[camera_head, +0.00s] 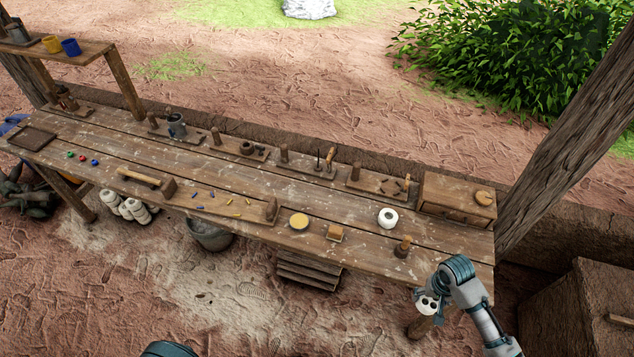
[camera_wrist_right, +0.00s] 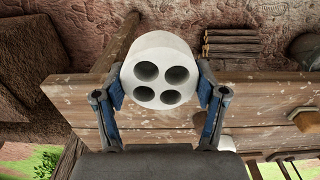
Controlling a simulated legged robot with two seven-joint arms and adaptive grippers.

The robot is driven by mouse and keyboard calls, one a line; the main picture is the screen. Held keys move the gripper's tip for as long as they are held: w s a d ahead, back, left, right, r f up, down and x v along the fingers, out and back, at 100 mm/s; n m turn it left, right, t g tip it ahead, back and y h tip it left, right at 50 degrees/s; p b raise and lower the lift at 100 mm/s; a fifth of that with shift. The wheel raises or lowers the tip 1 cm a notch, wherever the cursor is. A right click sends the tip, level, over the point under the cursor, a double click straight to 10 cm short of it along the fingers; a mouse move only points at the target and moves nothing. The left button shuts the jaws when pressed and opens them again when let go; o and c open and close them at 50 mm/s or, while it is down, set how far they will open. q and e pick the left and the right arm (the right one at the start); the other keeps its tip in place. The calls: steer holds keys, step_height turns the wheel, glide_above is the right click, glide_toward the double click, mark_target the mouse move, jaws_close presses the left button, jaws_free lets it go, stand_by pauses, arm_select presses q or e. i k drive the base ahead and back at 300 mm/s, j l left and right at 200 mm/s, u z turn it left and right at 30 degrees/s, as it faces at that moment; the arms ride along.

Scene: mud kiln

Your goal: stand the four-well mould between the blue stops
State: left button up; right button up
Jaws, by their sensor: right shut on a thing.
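The white round four-well mould (camera_head: 427,304) is in my right gripper (camera_head: 435,302), off the front right edge of the table. In the right wrist view my right gripper (camera_wrist_right: 165,86) has its two blue-padded fingers closed on either side of the mould (camera_wrist_right: 160,52), whose four dark wells face the camera. In the head view two small blue strips, which look like the blue stops (camera_head: 195,194), lie apart on the middle of the table, left of a yellow pair. My left gripper is out of view.
The long plank table (camera_head: 330,205) carries a white ring-like piece (camera_head: 388,217), a wooden stamp (camera_head: 402,247), a yellow disc (camera_head: 299,221) and a mallet (camera_head: 148,180). A wooden box (camera_head: 458,198) stands at the right end. Tool stands line the back edge.

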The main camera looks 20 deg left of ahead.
mark_target(203, 199)
steer(key=u, duration=1.6)
steer(key=i+j+u, duration=0.1)
steer(key=i+u, duration=0.2)
steer(key=u, duration=0.15)
steer(key=i+u, duration=0.25)
steer(key=u, duration=0.15)
steer(key=i+l+u, duration=0.1)
steer(key=i+u, duration=0.2)
steer(key=u, duration=0.15)
steer(key=i+l, duration=0.15)
steer(key=i, duration=0.45)
steer(key=i+l, duration=0.15)
steer(key=i, duration=0.5)
steer(key=i+l, duration=0.15)
steer(key=i, duration=0.45)
steer(key=i+z, duration=0.1)
steer(key=z, duration=0.3)
steer(key=i+z, duration=0.15)
steer(key=z, duration=0.25)
steer(key=i+j+z, duration=0.1)
steer(key=z, duration=0.3)
steer(key=i+j+z, duration=0.1)
steer(key=z, duration=1.8)
